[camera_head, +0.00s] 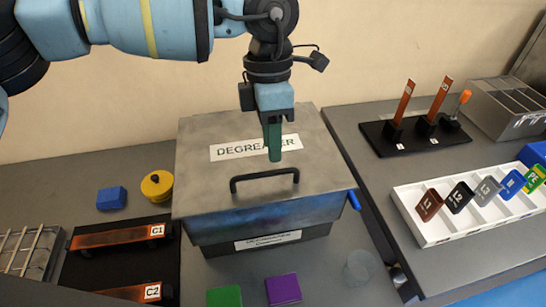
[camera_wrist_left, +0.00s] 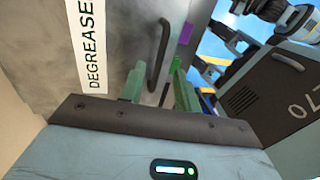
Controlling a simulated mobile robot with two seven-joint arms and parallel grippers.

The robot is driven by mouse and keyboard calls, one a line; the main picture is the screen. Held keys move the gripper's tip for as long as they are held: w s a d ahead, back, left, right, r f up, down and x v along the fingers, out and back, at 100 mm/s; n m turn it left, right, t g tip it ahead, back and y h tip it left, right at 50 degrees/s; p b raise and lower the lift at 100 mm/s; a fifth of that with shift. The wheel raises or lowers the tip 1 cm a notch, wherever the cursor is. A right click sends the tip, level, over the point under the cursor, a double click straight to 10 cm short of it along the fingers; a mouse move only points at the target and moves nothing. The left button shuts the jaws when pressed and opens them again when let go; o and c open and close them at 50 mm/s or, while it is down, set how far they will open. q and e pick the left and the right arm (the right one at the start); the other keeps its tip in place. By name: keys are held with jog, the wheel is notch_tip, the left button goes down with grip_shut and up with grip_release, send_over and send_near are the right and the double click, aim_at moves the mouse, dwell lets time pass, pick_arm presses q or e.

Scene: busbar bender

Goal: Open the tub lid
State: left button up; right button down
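The degreaser tub (camera_head: 265,222) stands on the bench with its grey lid (camera_head: 205,150) down on it. The lid carries a white DEGREASER label and a black bar handle (camera_head: 265,179) near its front edge. My left gripper (camera_head: 273,155) points down over the lid, behind the handle, and partly covers the label. The handle (camera_wrist_left: 160,55) shows beyond the fingertips, not touched as far as I can tell. My right gripper does not show clearly.
Left of the tub are a yellow round container (camera_head: 157,186), a blue block (camera_head: 111,198) and copper bars C1 and C2. In front lie green and purple blocks (camera_head: 283,290) and a clear cup (camera_head: 360,267). A white tray (camera_head: 440,235) is on the right bench.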

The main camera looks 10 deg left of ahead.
pick_arm(q)
jog(key=shift+s+d+f, duration=0.1)
jog(key=shift+s+f, duration=0.1)
jog(key=shift+f, duration=0.9)
jog(key=shift+s+d+f, duration=0.1)
jog(key=shift+s+f, duration=0.1)
jog(key=shift+f, duration=0.85)
grip_shut()
